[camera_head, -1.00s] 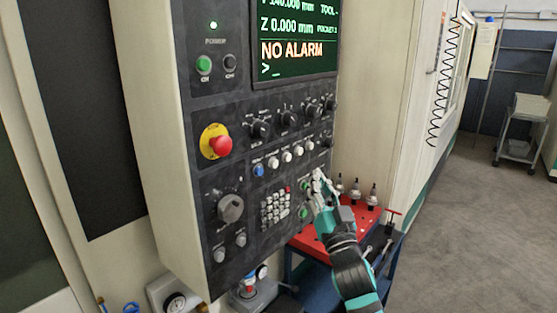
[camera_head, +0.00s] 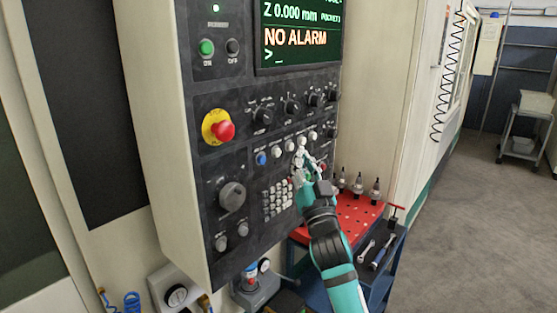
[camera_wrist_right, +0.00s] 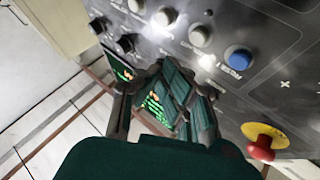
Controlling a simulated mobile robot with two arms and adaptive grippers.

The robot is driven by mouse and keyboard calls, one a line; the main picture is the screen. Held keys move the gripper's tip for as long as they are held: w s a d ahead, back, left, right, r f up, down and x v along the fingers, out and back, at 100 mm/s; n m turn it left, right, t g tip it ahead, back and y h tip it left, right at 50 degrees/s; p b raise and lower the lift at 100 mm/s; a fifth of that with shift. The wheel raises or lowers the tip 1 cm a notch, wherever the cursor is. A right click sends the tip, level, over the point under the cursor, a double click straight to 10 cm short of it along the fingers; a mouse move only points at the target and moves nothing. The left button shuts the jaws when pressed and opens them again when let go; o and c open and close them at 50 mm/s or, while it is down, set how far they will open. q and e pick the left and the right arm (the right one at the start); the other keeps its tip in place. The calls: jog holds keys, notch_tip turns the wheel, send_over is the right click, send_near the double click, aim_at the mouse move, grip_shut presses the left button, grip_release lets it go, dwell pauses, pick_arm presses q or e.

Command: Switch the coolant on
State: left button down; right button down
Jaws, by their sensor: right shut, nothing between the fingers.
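The control panel (camera_head: 255,190) carries a slanted row of push buttons: a blue button (camera_head: 261,158) at the left and several white buttons (camera_head: 277,152) to its right. The labels are too small to read, so I cannot tell which one is the coolant button. My right gripper (camera_head: 300,148) is shut and empty, with its fingertips at the white buttons right of the blue one; contact cannot be told. In the right wrist view the fingers (camera_wrist_right: 172,75) are close to the panel, near the white buttons (camera_wrist_right: 200,36) and the blue button (camera_wrist_right: 238,58). My left gripper is out of view.
A red emergency stop (camera_head: 223,130), several dark knobs (camera_head: 291,106) and a keypad (camera_head: 278,199) are on the panel. The screen (camera_head: 298,38) reads NO ALARM. A red-topped cart (camera_head: 352,218) with tool holders stands beside my right arm. Open floor lies right.

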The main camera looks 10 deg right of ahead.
aim_at(277, 153)
jog(key=shift+w+a+b, duration=0.6)
jog(key=shift+w+a, duration=0.35)
jog(key=shift+w, duration=0.3)
jog(key=shift+w+a, duration=0.1)
jog(key=shift+w, duration=0.05)
dwell(0.5)
jog(key=shift+w+a, duration=0.15)
jog(key=shift+w, duration=0.05)
jog(key=shift+w+a+b, duration=0.25)
jog(key=shift+w+b, duration=0.05)
jog(key=shift+b, duration=0.2)
dwell(0.6)
dwell(0.4)
jog(key=shift+s+d+p, duration=0.45)
jog(key=shift+s+d, duration=0.05)
jog(key=shift+s, duration=0.15)
